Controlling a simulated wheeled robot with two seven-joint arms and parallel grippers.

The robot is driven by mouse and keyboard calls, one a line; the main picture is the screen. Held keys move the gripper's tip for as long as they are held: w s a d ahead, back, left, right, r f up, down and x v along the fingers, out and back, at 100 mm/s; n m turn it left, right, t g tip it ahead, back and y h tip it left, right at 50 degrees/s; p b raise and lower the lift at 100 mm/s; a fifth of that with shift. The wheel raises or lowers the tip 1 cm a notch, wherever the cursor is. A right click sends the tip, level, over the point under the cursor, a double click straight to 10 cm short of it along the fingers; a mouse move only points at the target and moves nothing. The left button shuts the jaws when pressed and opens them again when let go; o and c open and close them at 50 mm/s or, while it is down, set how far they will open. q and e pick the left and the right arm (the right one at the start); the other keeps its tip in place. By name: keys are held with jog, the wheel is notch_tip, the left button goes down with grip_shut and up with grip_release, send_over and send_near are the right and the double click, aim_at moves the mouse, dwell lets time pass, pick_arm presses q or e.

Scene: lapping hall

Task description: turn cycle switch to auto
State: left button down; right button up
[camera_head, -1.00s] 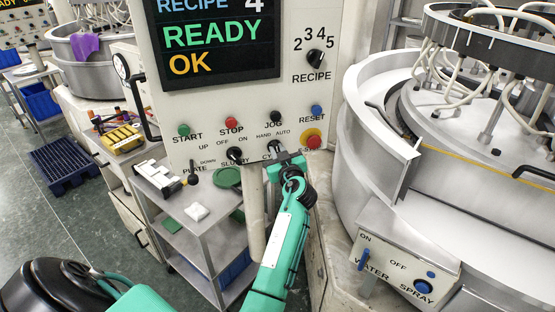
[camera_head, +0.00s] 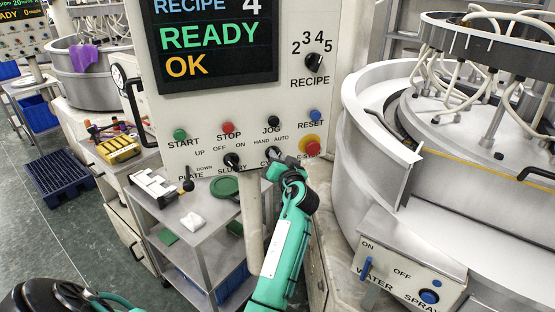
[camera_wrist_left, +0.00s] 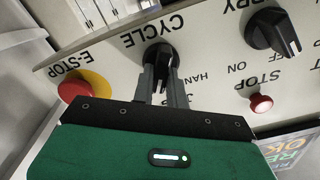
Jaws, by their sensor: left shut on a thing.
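The cycle switch (camera_wrist_left: 159,53) is a black knob on the pale panel, under the label CYCLE in the upside-down left wrist view. My left gripper (camera_wrist_left: 161,76) is shut on it, one grey finger on each side of its handle. HAND shows just right of the fingers; AUTO is hidden there. In the head view my left gripper (camera_head: 276,157) is at the panel's lower edge, below the HAND and AUTO labels, and covers most of the switch. Which mark the knob points to I cannot tell. My right gripper is not in view.
The red E-stop (camera_head: 312,148) sits close right of my gripper, and the slurry knob (camera_head: 232,160) to its left. Start (camera_head: 180,135), stop (camera_head: 228,128) and reset (camera_head: 316,116) buttons are above. A grey cart (camera_head: 205,262) stands below; the lapping machine (camera_head: 372,150) is right.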

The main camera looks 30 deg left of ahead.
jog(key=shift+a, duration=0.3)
pick_arm(q)
jog(key=c, duration=1.4)
grip_release()
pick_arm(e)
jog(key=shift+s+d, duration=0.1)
